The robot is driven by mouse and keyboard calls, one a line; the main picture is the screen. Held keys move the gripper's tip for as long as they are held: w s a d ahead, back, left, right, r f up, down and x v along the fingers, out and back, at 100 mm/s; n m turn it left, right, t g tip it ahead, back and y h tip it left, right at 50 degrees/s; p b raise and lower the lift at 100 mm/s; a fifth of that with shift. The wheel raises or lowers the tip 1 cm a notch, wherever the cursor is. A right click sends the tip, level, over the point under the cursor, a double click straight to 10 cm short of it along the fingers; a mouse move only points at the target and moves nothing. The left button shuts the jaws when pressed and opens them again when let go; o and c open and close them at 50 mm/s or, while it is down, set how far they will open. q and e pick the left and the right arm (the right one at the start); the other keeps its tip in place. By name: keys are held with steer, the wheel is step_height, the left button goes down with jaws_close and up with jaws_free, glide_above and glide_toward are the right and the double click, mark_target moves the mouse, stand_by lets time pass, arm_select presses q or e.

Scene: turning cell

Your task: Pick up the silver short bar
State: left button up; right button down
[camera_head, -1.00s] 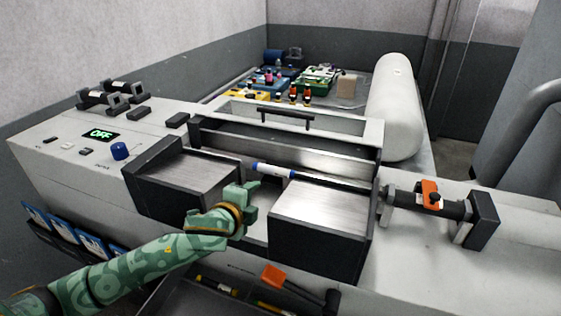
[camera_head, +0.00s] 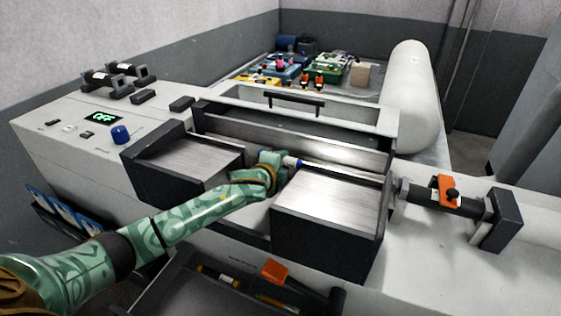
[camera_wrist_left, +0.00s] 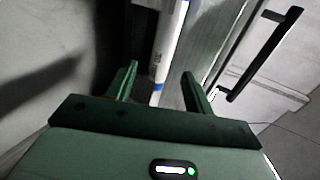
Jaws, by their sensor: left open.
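A slim silver-white bar with blue bands (camera_head: 291,162) lies in the gap of the machine, by the two brushed-metal blocks. In the left wrist view the bar (camera_wrist_left: 168,42) runs down from the top edge and its lower end shows between my finger lines. My left gripper (camera_head: 279,164) reaches the bar's left end and covers part of it in the head view. In the wrist view its fingers (camera_wrist_left: 160,76) stand apart, one on each side of the bar, with gaps on both sides. My right gripper is not in view.
Metal-topped blocks stand left (camera_head: 190,158) and right (camera_head: 328,208) of the gap. A handled cover (camera_head: 345,112) rises behind. A tailstock with an orange clamp (camera_head: 447,190) is at the right. An open drawer (camera_head: 190,296) holding tools is below.

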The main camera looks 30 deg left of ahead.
mark_target(286, 161)
arm_select(q)
steer(key=x, duration=0.4)
steer(key=shift+b, duration=0.4)
steer(key=shift+c, duration=0.2)
jaws_close()
steer(key=shift+r, duration=0.15)
